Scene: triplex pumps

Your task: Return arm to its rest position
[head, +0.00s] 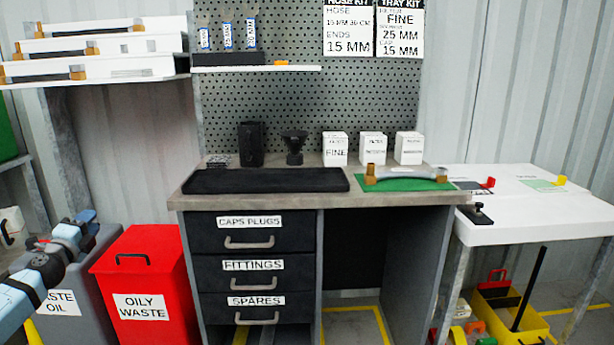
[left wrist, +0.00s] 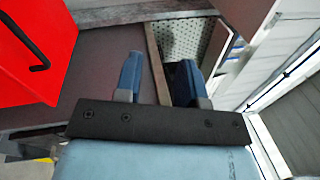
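My left arm (head: 45,268) comes in at the lower left of the head view, in front of the grey waste oil bin. In the left wrist view my left gripper (left wrist: 160,88) has its two blue fingers apart, with a clear gap between them. Nothing is held; the pegboard and a bench edge show beyond the gap. My right arm and gripper are not in view.
The red oily waste bin (head: 145,285) stands beside the grey waste oil bin (head: 92,285). It also shows in the left wrist view (left wrist: 30,50). A white table (head: 535,215) stands right.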

